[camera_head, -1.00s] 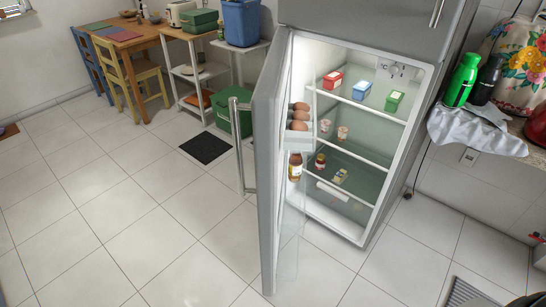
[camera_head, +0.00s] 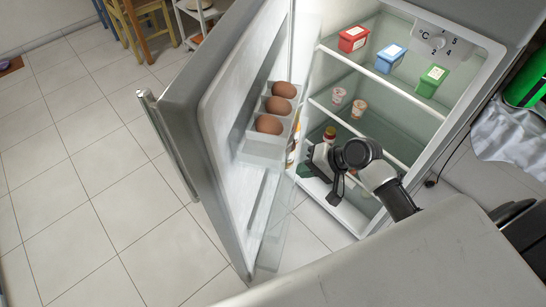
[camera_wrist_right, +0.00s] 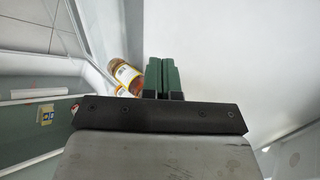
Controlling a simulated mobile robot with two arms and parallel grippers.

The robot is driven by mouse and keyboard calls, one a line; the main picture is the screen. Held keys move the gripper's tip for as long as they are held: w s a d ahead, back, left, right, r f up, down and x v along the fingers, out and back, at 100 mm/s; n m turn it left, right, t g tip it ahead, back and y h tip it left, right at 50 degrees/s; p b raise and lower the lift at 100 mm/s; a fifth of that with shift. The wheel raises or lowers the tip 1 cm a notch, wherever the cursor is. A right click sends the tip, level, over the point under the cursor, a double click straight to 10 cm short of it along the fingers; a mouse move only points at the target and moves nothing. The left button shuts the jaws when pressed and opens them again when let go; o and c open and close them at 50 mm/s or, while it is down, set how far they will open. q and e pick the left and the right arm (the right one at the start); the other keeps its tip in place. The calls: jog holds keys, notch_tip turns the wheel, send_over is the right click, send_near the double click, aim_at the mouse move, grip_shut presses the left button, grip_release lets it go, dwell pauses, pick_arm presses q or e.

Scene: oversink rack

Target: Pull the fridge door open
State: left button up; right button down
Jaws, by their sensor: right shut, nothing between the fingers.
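The fridge door (camera_head: 215,110) stands open to the left of the fridge body, its inner side facing the shelves. Its long bar handle (camera_head: 170,148) is on the outer side, at the far left edge of the door. My right gripper (camera_head: 304,171) is inside the opening, between the door's lower inner side and the shelves. Its green fingers (camera_wrist_right: 162,77) are shut together and empty in the right wrist view, close to a labelled jar (camera_wrist_right: 126,77) and a pale surface. I cannot tell whether they touch the door. My left gripper is not in view.
Eggs (camera_head: 271,107) sit in a door rack. Open tiled floor (camera_head: 75,170) lies left of the door.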

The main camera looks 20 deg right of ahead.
jog(key=b, duration=0.1)
send_near(255, 176)
jog(key=x, duration=0.5)
jog(key=shift+s+a+f, duration=0.15)
jog(key=shift+f, duration=0.25)
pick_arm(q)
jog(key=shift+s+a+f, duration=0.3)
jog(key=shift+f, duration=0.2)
pick_arm(e)
jog(key=shift+w+a, duration=0.35)
jog(key=shift+a, duration=0.1)
